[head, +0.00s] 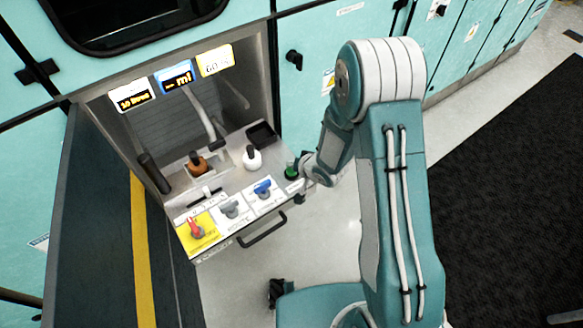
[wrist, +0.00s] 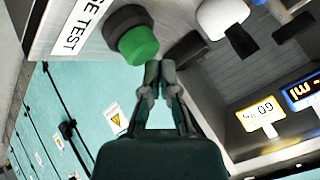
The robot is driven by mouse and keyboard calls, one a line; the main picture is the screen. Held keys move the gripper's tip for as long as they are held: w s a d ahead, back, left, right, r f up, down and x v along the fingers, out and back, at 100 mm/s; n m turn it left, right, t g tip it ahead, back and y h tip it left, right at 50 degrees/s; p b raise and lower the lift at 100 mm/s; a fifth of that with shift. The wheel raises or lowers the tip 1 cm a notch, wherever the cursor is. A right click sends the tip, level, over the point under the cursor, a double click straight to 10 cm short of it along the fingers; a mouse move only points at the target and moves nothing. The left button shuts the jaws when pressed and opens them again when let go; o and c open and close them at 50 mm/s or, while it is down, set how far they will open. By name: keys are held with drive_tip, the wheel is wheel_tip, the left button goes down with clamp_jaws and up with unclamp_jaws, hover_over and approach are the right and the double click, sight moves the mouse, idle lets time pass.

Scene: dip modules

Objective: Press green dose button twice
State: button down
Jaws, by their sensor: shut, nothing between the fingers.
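The green dose button (wrist: 138,46) is a round green cap on a dark collar in the wrist view, beside a white label ending in "TEST". In the head view the green button (head: 291,170) shows at the right edge of the pulled-out panel. My gripper (wrist: 161,76) is shut and empty, its fingertips close below and right of the green cap in the wrist picture. I cannot tell whether they touch it. In the head view my wrist is right beside the button, and the fingers are hard to make out.
Lit displays (head: 176,77) hang above. A dark drawer handle (head: 263,231) sticks out in front.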

drive_tip(key=shift+f, duration=0.65)
idle(0.6)
drive_tip(key=shift+r, duration=1.05)
drive_tip(key=shift+r, duration=0.15)
drive_tip(key=shift+r, duration=2.35)
wheel_tip(320, 180, up, 4)
drive_tip(key=shift+f, duration=0.15)
drive_tip(key=shift+f, duration=0.1)
